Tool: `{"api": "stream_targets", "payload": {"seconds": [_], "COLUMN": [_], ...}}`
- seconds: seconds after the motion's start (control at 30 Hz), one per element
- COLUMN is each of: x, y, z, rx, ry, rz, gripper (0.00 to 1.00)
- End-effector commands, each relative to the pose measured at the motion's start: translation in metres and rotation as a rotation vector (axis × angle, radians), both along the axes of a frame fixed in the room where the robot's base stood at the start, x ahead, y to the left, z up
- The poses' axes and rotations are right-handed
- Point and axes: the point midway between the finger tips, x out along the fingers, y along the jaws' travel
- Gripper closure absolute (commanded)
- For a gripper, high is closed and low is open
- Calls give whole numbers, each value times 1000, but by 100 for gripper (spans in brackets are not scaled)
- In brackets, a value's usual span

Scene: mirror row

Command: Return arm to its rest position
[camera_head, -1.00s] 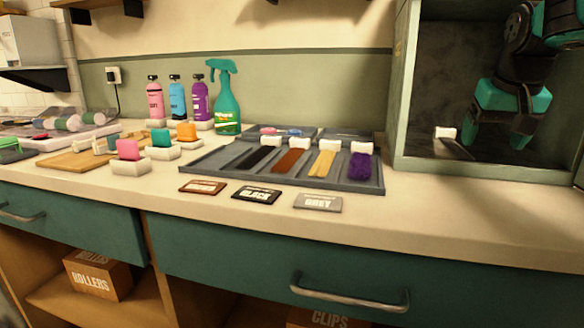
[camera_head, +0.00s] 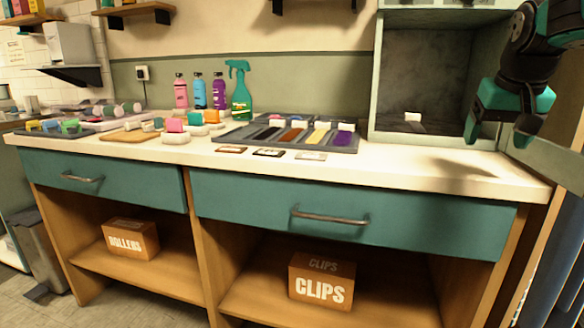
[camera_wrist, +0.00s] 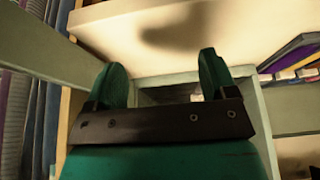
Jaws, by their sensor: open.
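My gripper (camera_head: 498,132) hangs at the upper right in the head view, fingers pointing down, in front of the right side of an open cabinet. Its green fingers are apart with nothing between them. In the wrist view my gripper (camera_wrist: 163,65) also shows two spread, empty fingers, with the pale counter beyond them. A small white-ended piece (camera_head: 412,117) lies inside the cabinet (camera_head: 372,100), to the left of my gripper and apart from it. The rest of that piece is hard to make out.
An open cabinet door (camera_head: 550,140) stands close to my gripper's right. The counter (camera_head: 420,165) holds a grey compartment tray (camera_head: 340,143), a green spray bottle (camera_head: 240,92) and bottles. Drawers and a shelf with a clips box (camera_head: 321,280) are below. The counter's front right is clear.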

Motion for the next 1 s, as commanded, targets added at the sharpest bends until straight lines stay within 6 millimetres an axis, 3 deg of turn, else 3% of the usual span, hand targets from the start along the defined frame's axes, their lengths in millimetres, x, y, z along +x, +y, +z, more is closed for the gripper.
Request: {"api": "stream_targets", "payload": {"seconds": [0.07,0.37,0.57,0.77,1.0], "x": [0,-22,-49,-98,-187], "y": [0,38,72,117,174], "z": [0,-20,-41,-71,-114], "rx": [0,13,32,75,165], "ry": [0,31,62,108,174], "rz": [0,140,277,470,743], "gripper": [22,22,22,22,22]}}
